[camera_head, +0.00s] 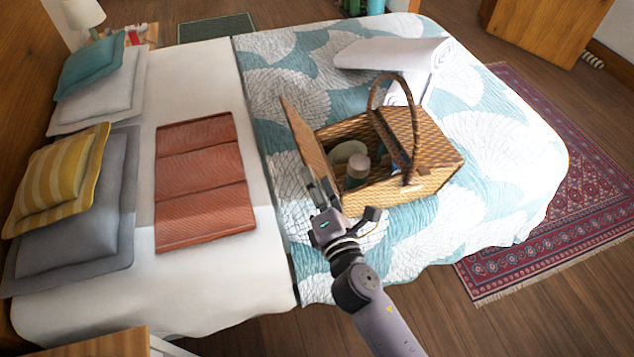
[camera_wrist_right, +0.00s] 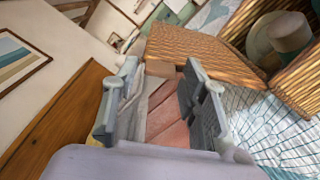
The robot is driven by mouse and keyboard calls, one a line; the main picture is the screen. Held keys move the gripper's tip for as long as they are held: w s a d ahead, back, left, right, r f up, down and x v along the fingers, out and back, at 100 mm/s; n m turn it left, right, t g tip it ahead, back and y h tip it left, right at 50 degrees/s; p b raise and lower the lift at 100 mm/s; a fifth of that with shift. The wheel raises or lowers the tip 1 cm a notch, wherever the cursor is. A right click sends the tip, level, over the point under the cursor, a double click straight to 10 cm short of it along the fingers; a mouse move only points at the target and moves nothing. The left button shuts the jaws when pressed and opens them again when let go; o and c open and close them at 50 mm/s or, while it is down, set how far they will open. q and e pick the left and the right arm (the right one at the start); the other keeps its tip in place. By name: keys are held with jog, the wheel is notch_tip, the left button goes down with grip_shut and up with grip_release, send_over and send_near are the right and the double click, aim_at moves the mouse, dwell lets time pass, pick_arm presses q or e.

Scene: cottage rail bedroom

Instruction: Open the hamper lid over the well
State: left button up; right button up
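The wicker hamper (camera_head: 432,180) stands on the bed with its arched handle (camera_head: 376,84) upright. Its left lid (camera_head: 306,138) is raised and leans outward, leaving the well beneath uncovered. A jar with a pinkish lid (camera_head: 357,166) and a pale rounded item (camera_head: 347,151) show inside. The right lid (camera_head: 432,138) is down. My right gripper (camera_head: 324,190) is at the near end of the raised lid. In the wrist view its fingers (camera_wrist_right: 160,68) are apart with nothing clearly between them, and the lid (camera_wrist_right: 195,50) shows just beyond. Any contact cannot be told. My left gripper is out of view.
A folded terracotta blanket (camera_head: 200,182) lies left of the hamper. Pillows (camera_head: 62,172) line the headboard side. The quilt right of the hamper (camera_head: 505,170) is clear.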

jog(key=shift+o, duration=0.6)
jog(key=shift+d, duration=0.1)
jog(key=v, duration=1.2)
jog(key=s+d+f+m+g+h, duration=0.1)
jog(key=s+d+f+m+g, duration=0.2)
jog(key=f, duration=0.8)
jog(key=s+f+m+g+h, duration=0.15)
jog(key=f+m, duration=0.35)
jog(key=f, duration=0.7)
jog(key=s+d+f+m+g+h, duration=0.1)
jog(key=s+d+f+m+g, duration=0.2)
jog(key=f, duration=0.8)
jog(key=s+d+f+m+g+h, duration=0.1)
jog(key=s+d+f+m+g, duration=0.3)
jog(key=s+d+f+m, duration=0.3)
jog(key=s+d+f+m+g+h, duration=0.1)
jog(key=s+d+f+m+g, duration=0.3)
jog(key=s+d+f+m, duration=0.3)
jog(key=s+d+f, duration=0.1)
jog(key=s+f, duration=0.4)
jog(key=s, duration=0.3)
jog(key=shift+s+d+f+h, duration=0.2)
jog(key=shift+s+d+h, duration=0.05)
jog(key=shift+s+h, duration=0.1)
